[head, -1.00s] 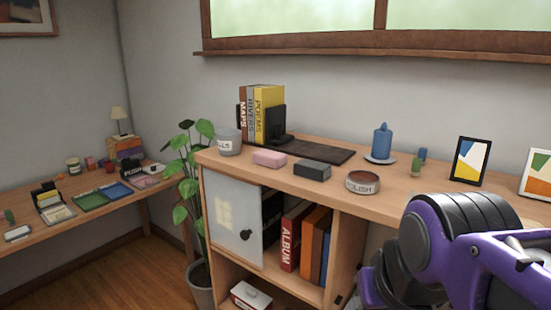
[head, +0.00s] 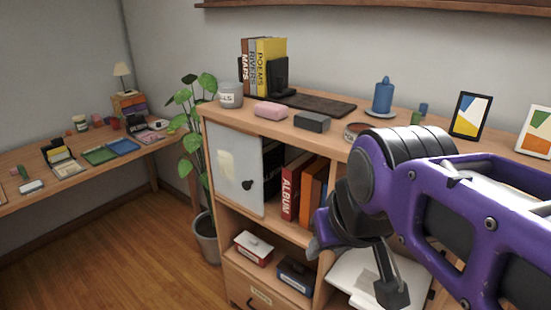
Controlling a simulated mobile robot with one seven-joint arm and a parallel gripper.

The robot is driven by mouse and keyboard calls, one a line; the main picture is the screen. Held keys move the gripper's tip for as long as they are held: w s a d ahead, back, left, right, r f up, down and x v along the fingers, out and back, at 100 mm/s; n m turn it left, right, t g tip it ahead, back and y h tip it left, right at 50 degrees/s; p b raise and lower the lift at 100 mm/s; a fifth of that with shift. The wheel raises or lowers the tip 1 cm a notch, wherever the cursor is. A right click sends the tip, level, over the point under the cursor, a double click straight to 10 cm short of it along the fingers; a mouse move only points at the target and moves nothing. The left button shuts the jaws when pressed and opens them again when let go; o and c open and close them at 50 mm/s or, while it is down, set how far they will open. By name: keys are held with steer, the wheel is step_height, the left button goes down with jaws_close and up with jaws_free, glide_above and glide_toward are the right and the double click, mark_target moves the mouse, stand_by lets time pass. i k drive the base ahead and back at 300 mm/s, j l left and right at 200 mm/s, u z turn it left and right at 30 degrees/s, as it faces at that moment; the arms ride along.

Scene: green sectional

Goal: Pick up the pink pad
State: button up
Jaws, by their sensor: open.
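The pink pad (head: 271,110) is a small rounded block in the head view. It lies flat on the top of the wooden shelf unit, left of a dark grey block and in front of a black mat. Nothing covers it. My gripper (head: 357,268) is partly in view below my purple arm, in front of the shelf unit. It is open, lower than the shelf top and to the right of the pad, well apart from it. Part of it is hidden by my own arm.
The dark grey block (head: 312,122) sits right of the pad. A round tin (head: 354,131) is partly behind my arm. A grey jar (head: 230,95), upright books (head: 262,65) and a blue candle (head: 384,95) stand nearby. A potted plant (head: 190,130) stands left of the unit.

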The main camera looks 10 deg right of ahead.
mark_target(276, 112)
steer(key=k, duration=0.4)
steer(key=k+z, duration=0.15)
steer(key=z, duration=0.3)
steer(key=k+z, duration=0.1)
steer(key=z, duration=0.3)
steer(key=i+j+z, duration=0.1)
steer(key=z, duration=1)
steer(key=j, duration=3.45)
steer(key=k+u, duration=0.05)
